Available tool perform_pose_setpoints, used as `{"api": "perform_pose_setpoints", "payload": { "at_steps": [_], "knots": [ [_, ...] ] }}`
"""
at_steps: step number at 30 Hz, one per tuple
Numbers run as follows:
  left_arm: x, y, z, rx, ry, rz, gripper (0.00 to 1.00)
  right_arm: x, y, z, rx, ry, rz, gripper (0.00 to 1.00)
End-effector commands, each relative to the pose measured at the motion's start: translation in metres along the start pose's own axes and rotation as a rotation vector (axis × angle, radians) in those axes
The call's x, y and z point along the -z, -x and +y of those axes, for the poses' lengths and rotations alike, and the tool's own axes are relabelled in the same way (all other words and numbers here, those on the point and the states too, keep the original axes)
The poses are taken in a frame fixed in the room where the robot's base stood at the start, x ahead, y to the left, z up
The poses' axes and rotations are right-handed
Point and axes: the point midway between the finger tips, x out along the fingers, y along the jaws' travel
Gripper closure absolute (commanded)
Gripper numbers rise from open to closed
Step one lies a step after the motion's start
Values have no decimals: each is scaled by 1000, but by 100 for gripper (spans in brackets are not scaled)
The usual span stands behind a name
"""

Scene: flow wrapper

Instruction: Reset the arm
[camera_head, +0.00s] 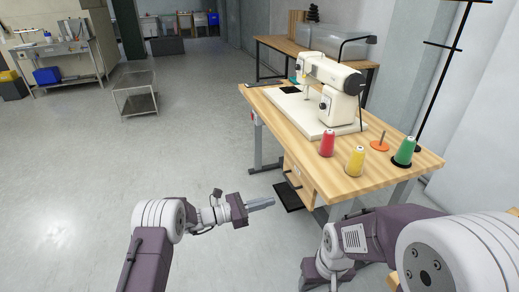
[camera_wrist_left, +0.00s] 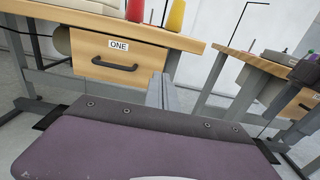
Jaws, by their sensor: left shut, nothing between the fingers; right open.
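My left arm reaches in from the lower left in the head view. Its gripper (camera_head: 262,203) points right, shut and empty, in open air in front of the sewing table (camera_head: 352,187). In the left wrist view the shut fingers (camera_wrist_left: 161,92) show as one grey bar, with nothing between them. My right arm comes in from the lower right and bends down. Its fingers are not visible in the head view.
The table bears a sewing machine (camera_head: 335,88) and red (camera_head: 327,144), yellow (camera_head: 355,161) and green (camera_head: 404,151) thread spools. A drawer (camera_wrist_left: 118,60) labelled ONE appears shut in the left wrist view. A metal cart (camera_head: 135,93) stands on open floor behind.

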Motion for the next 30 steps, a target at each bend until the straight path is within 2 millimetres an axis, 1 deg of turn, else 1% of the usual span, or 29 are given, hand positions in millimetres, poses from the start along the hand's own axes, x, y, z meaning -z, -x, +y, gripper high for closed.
{"api": "perform_pose_setpoints", "payload": {
  "at_steps": [2, 3, 5, 6, 7, 8, 9, 11, 12, 13, 14, 15, 17, 18, 20, 21, 24, 27, 28, 29, 30],
  "knots": [
    [-12, 0, 3, -2, -23, -7, 100, 0, 0, 0, 0, 0, 0, 36],
    [-27, -1, 6, -3, -49, -16, 100, 0, 0, 0, 0, 0, 0, 36],
    [-61, -1, 10, -5, -108, -35, 100, 0, 0, 0, 0, 0, 0, 36],
    [-90, 1, 6, 3, -149, -41, 100, 0, 0, 0, 0, 0, 0, 36],
    [-106, 3, -5, 28, -178, -27, 100, 0, 0, 0, 0, 0, 0, 36],
    [-117, 6, -18, 59, -206, 4, 100, 0, 0, 0, 0, 0, 0, 36],
    [-123, 12, -40, 109, -247, 72, 100, 0, 0, 0, 0, 0, 0, 36],
    [-118, 28, -76, 192, -327, 210, 100, 0, 0, 0, 0, 0, 0, 36],
    [-108, 44, -101, 255, -393, 319, 100, 0, 0, 0, 0, 0, 0, 36],
    [-97, 61, -120, 308, -451, 410, 100, 0, 0, 0, 0, 0, 0, 36],
    [-84, 79, -137, 363, -510, 497, 100, 0, 0, 0, 0, 0, 0, 36],
    [-68, 103, -156, 434, -586, 602, 100, 0, 0, 0, 0, 0, 0, 36],
    [-45, 139, -177, 538, -696, 739, 100, 0, 0, 0, 0, 0, 0, 36],
    [-33, 163, -188, 608, -768, 817, 100, 0, 0, 0, 0, 0, 0, 36],
    [-16, 197, -201, 716, -873, 918, 100, 0, 0, 0, 0, 0, 0, 36],
    [-6, 218, -207, 792, -944, 977, 100, 0, 0, 0, 0, 0, 0, 36],
    [16, 267, -217, 996, -1122, 1085, 100, 0, 0, 0, 0, 0, 0, 36],
    [35, 303, -218, 1221, -1302, 1126, 100, 0, 0, 0, 0, 0, 0, 36],
    [37, 310, -210, 1282, -1382, 1135, 100, 0, 0, 0, 0, 0, 0, 36],
    [35, 310, -193, 1316, -1491, 1148, 100, 0, 0, 0, 0, 0, 0, 36],
    [6, 309, -194, 1315, -1486, 1141, 100, 2, 29, 0, 0, 0, -2, 36]
  ]
}}
